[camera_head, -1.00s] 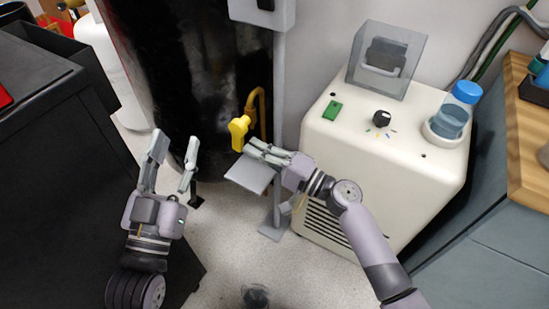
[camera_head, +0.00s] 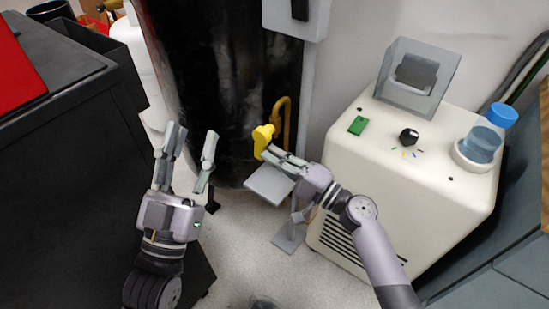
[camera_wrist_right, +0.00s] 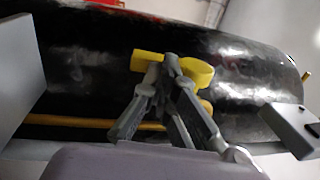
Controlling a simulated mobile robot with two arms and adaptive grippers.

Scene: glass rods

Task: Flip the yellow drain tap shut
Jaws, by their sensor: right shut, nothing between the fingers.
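The yellow drain tap (camera_head: 262,137) sits on the lower front of a black tank, beside a bent yellow-brown pipe (camera_head: 281,122). My right gripper (camera_head: 268,153) is shut and empty, its fingertips right at the tap. In the right wrist view the tap (camera_wrist_right: 199,72) shows on both sides of the shut fingertips (camera_wrist_right: 171,62), which cover its middle; I cannot tell whether they touch it. My left gripper (camera_head: 193,138) is open and empty, in front of the tank, left of the tap.
The black tank (camera_head: 225,80) stands behind. A grey plate on a stand (camera_head: 268,185) lies below my right gripper. A cream machine (camera_head: 420,185) with a green switch and black knob is at the right. A black cabinet (camera_head: 70,180) is at the left. Pale floor is free between.

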